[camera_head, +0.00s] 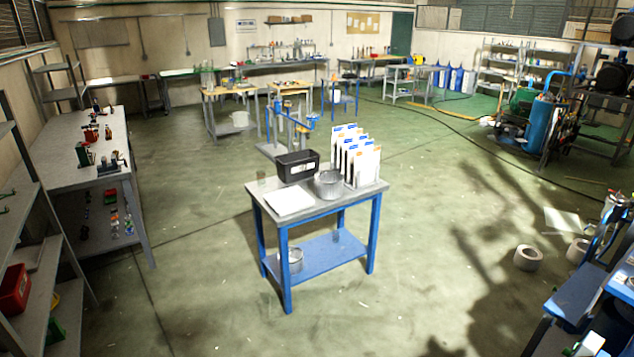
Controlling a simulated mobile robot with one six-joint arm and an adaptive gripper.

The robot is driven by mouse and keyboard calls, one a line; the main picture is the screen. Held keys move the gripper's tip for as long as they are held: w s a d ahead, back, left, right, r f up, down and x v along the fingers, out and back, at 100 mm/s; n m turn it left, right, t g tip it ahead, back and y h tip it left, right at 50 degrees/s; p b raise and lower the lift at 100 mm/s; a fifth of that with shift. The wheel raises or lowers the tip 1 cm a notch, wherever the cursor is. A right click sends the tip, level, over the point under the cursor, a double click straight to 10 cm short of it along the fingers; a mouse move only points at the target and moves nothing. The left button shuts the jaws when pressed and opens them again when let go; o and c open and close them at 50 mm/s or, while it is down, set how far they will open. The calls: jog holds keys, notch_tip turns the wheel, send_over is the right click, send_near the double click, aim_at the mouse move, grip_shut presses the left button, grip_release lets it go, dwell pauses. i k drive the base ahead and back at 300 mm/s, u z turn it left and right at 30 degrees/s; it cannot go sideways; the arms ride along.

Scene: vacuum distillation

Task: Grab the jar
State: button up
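A small, clear, glass-like jar (262,178) appears at the back left corner of the blue-legged table (352,200). It is small and faint in this view. A larger ribbed grey round container (328,185) stands near the table's middle, and another round container (292,258) sits on the lower shelf. I cannot tell for certain which of these is the task's jar. My gripper is not in view.
The table also holds a black bin (297,166), a white sheet (289,201) and several white upright packs (357,160). The floor around it is largely open. White rolls (528,258) lie at right; a workbench (85,150) stands at left.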

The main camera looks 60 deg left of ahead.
aim_at(261, 179)
jog(key=u, duration=1.55)
jog(key=i, duration=0.5)
jog(key=u, duration=0.1)
